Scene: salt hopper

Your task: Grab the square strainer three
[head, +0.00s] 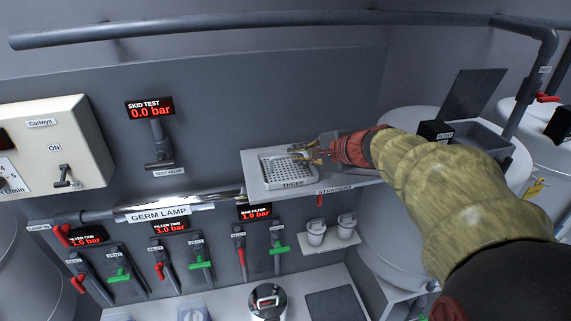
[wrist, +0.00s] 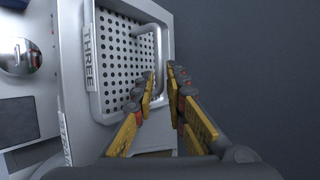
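The square strainer three (head: 282,171) is a grey perforated tray with a raised rim, lying on a pale shelf marked STRAINERS. Its front label reads THREE. In the wrist view the strainer (wrist: 118,62) fills the upper left, and its thin bail handle (wrist: 157,45) rises along the side nearest my fingers. My gripper (head: 303,152) is over the strainer's back right part. In the wrist view my gripper (wrist: 161,74) shows two yellow and grey fingers with a narrow gap between them. The handle's lower end passes near the left fingertip; I cannot tell whether it lies between the fingers.
The shelf (head: 331,180) has bare room right of the strainer, under my wrist. A dark wall stands close behind. The germ lamp tube (head: 200,202) is left of the shelf. Two white cups (head: 316,232) sit on a lower ledge. A tank (head: 400,122) stands right.

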